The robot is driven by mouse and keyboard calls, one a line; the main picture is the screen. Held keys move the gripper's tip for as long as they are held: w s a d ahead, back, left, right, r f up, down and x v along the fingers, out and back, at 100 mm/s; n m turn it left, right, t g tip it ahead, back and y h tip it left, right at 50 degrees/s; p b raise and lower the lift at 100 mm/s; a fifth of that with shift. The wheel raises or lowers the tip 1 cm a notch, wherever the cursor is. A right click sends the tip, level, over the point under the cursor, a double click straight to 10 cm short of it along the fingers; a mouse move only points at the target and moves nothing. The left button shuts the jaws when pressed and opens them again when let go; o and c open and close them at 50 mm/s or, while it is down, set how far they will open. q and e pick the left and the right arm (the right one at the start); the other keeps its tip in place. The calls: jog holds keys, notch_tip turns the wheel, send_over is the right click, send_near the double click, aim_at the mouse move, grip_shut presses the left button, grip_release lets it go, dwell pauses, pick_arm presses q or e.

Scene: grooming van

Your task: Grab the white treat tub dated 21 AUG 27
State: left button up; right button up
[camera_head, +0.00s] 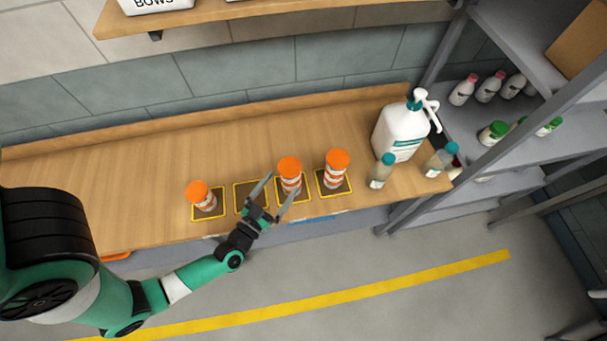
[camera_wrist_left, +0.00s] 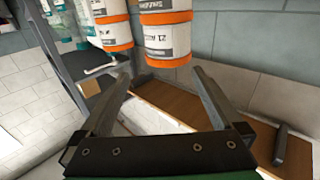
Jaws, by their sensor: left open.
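Three white treat tubs with orange lids stand upright in the head view: a left one (camera_head: 202,198), a middle one (camera_head: 290,178) and a right one (camera_head: 336,173). My left gripper (camera_head: 287,180) is open and empty, its fingers pointing at the middle tub. In the left wrist view, which looks upside down, a tub (camera_wrist_left: 166,38) is ahead between the fingertips (camera_wrist_left: 161,74), with no visible grip on it. Its label is turned and partly cut off; it seems to begin 21 AUG. Another tub (camera_wrist_left: 114,28) is beside it. Dates cannot be read in the head view.
The tubs stand on yellow-edged dark mats on a wooden counter (camera_head: 120,190); one mat (camera_head: 244,194) is bare. A large white pump jug (camera_head: 402,130) and clear bottles with teal caps (camera_head: 381,172) stand right. A grey shelf (camera_head: 480,125) holds several bottles. The counter's left is clear.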

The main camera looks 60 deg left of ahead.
aim_at(295, 161)
pick_arm(q)
jog(key=shift+s+a+f+g+b, duration=0.1)
jog(key=shift+s+f+g+b, duration=0.1)
jog(key=shift+s+f, duration=0.3)
jog(key=shift+s+f+g+b, duration=0.15)
jog(key=shift+s+f, duration=0.15)
jog(key=shift+f, duration=0.3)
jog(key=shift+w+r, duration=0.1)
jog(key=b+x, duration=0.1)
jog(key=x, duration=0.5)
jog(key=shift+w+a+r, duration=0.1)
jog(key=shift+w+a, duration=0.05)
jog(key=shift+w, duration=0.05)
jog(key=b+x, duration=0.1)
jog(key=x, duration=0.4)
jog(key=shift+a+r, duration=0.2)
jog(key=shift+c, duration=0.2)
jog(key=c, duration=1.1)
jog(key=shift+r, duration=0.15)
